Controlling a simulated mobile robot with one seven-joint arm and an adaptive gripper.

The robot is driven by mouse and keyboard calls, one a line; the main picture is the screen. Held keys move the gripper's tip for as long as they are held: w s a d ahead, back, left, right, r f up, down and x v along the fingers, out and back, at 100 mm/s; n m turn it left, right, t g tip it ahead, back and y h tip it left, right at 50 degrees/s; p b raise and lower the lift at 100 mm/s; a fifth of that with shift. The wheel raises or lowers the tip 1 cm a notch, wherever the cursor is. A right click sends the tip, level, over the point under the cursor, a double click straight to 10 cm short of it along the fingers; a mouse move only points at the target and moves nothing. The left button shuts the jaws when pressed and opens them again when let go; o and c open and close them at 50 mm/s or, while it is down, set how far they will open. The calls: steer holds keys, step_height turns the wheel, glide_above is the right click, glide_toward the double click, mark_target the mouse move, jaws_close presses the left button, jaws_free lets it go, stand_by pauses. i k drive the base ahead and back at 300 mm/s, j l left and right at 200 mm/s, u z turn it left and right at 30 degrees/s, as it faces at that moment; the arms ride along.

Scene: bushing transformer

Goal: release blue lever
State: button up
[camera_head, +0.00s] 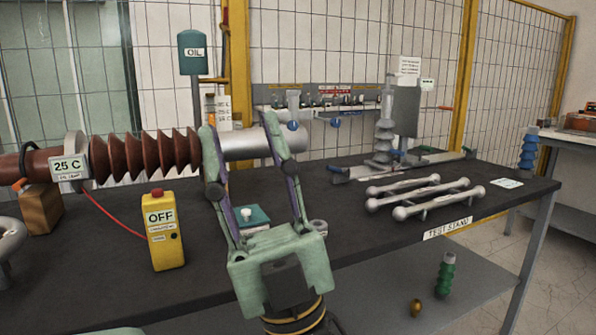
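My gripper (239,125) is open, its pale green fingers spread and pointing up and away over the table. Nothing is held between them. Behind them lies the grey cylinder (243,146) of the brown ribbed bushing. No blue lever shows clearly. Small blue parts show on the clamp fixture (383,160) at the back right, including a blue piece (398,153) beside the upright insulator. Two blue knobs, one on the left (292,126) and one on the right (335,122), hang at the rear rack. My gripper is well apart from the fixture and in front of the knobs.
The dark table (352,222) has free room right of my gripper. A yellow OFF box (163,231) stands at left near the bushing (140,157). Silver rods (425,195) lie at right. A teal box (252,217) shows between my fingers. A wire fence (330,45) stands behind.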

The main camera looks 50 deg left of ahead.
mark_target(346, 173)
steer(key=u, duration=1.3)
steer(key=l+u, duration=0.1)
steer(key=i+l, duration=0.05)
